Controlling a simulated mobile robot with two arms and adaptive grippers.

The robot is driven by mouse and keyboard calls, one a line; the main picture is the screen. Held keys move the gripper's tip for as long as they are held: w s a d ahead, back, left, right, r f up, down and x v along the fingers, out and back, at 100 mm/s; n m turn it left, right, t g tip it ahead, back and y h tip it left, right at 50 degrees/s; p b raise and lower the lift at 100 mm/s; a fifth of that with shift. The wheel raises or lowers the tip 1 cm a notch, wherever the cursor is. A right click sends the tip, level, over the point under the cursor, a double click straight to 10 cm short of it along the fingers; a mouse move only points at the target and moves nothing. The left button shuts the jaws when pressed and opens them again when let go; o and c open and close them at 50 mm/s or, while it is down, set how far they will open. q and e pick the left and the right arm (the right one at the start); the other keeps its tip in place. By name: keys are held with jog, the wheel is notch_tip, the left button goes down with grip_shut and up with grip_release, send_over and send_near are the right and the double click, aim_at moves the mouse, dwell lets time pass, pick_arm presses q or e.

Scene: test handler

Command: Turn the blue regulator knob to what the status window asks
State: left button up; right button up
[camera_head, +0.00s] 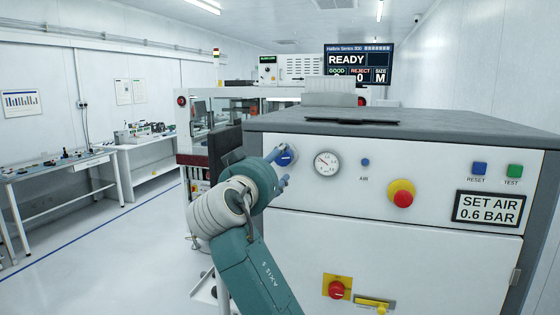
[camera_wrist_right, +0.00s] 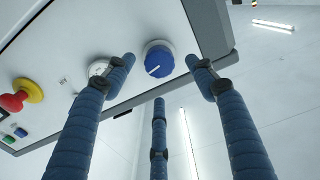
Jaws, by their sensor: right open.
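The blue regulator knob (camera_head: 288,157) is on the upper left of the white front panel, beside a round gauge (camera_head: 327,163). In the right wrist view the knob (camera_wrist_right: 158,61) shows a white pointer line toward its lower left. My right gripper (camera_head: 279,168) is open at the knob, its blue fingers spread around it. In the wrist view, gaps show between the fingertips and the knob. The gauge needle is too small to read exactly. The status window (camera_head: 487,208) reads "SET AIR 0.6 BAR". My left gripper is not in view.
A red mushroom button on yellow (camera_head: 401,194) and a small blue AIR light (camera_head: 365,162) are right of the gauge. RESET (camera_head: 479,168) and TEST (camera_head: 515,170) buttons are farther right. A red rotary switch (camera_head: 337,289) sits below. The floor at left is clear.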

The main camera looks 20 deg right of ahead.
jog(key=v, duration=0.7)
